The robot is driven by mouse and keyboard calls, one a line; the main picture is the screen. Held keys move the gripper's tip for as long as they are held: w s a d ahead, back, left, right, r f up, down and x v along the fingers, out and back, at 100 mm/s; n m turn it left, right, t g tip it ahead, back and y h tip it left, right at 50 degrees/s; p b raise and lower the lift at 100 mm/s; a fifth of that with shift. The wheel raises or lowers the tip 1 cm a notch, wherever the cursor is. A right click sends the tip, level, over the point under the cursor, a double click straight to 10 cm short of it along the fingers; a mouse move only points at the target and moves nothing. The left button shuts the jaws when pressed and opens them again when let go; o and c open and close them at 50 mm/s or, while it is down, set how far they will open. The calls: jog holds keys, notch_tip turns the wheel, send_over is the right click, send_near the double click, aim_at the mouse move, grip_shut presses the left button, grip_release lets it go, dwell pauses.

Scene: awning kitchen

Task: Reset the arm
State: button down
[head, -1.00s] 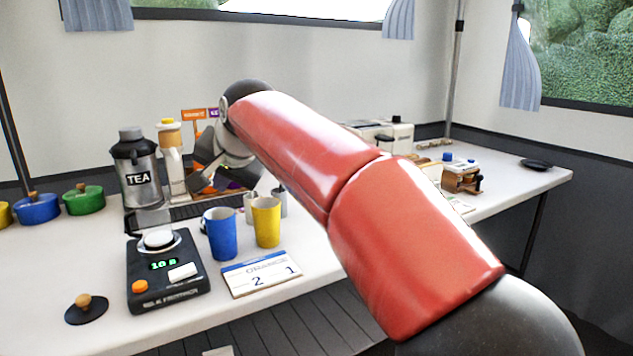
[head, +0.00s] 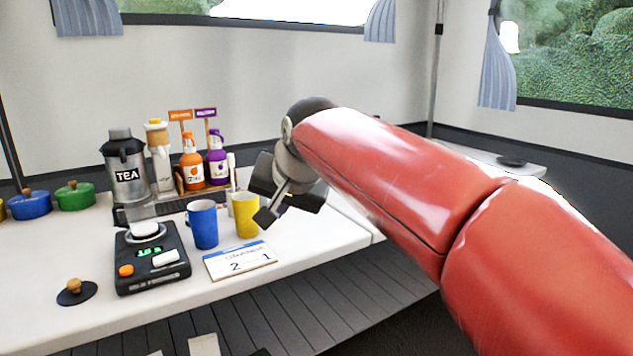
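My gripper (head: 283,203) is at the end of my red arm, in the middle of the head view. It hangs in front of the table, just right of the yellow cup (head: 246,215). One dark finger shows at its lower left, and a dark part shows to the right. Whether the fingers are apart or together cannot be made out, and no held thing shows. My arm hides the right part of the table.
A blue cup (head: 203,225), a scale (head: 150,257), an order card (head: 239,260) and a black lid (head: 75,291) are on the white table (head: 200,310). A tea canister (head: 127,172), an orange bottle (head: 192,164) and a purple bottle (head: 216,160) stand behind. Open floor (head: 330,300) lies in front.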

jog(key=s+d+f+h, duration=0.1)
jog(key=s+d+f, duration=0.3)
jog(key=s+d, duration=0.3)
jog(key=s+d+f+h, duration=0.1)
jog(key=s+d+f, duration=0.35)
jog(key=d, duration=0.35)
jog(key=s+d+f+h, duration=0.1)
jog(key=s+d+f, duration=0.2)
jog(key=s+f, duration=0.2)
jog(key=s+d+f+n+g, duration=0.1)
jog(key=s+d+f, duration=0.2)
jog(key=s+f, duration=0.3)
jog(key=shift+s+d+g+h, duration=0.3)
jog(key=shift+s+d+h, duration=0.05)
jog(key=shift+d+h, duration=0.05)
